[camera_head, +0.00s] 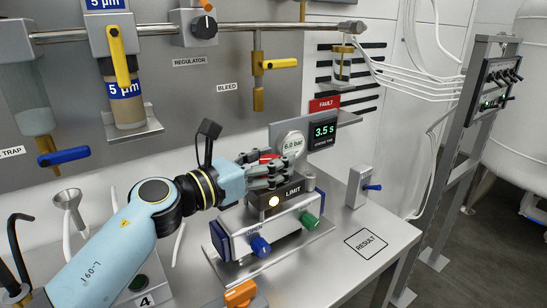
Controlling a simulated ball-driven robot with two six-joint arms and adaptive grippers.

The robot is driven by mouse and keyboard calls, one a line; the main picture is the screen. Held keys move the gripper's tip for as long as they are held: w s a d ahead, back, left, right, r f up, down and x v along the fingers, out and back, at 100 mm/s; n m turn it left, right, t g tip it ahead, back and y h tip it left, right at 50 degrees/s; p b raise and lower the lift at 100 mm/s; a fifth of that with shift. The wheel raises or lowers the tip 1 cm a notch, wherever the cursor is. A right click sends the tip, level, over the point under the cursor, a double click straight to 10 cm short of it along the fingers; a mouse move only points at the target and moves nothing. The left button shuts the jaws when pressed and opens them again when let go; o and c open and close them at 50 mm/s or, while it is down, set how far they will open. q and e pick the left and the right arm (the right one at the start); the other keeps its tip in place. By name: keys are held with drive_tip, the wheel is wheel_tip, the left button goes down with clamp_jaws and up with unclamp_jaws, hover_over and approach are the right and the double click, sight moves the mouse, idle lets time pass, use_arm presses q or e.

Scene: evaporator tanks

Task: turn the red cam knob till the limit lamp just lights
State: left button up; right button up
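A red part, which looks like the cam knob (268,157), shows only in a small patch behind and between the fingers of my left gripper (272,172). The gripper reaches in from the left, above the block labelled LIMIT, with its fingers around the red part. The fingers hide most of it, and I cannot tell whether they press on it. The limit lamp (273,201) on the block's front glows pale yellow. The LIMIT block (297,198) sits on a white and blue unit. My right gripper is not in view.
A round gauge (293,144) reading 6.0 bar and a timer display (323,132) reading 3.5 s stand just behind the gripper. Blue (260,246) and green (309,221) knobs face the front. The bench around the RESULT square (366,244) is clear.

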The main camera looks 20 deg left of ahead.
use_arm(q)
drive_tip(key=shift+o, duration=1.1)
drive_tip(key=shift+r, duration=0.1)
drive_tip(key=shift+o, duration=0.3)
drive_tip(key=shift+w, duration=0.1)
drive_tip(key=v, duration=1.2)
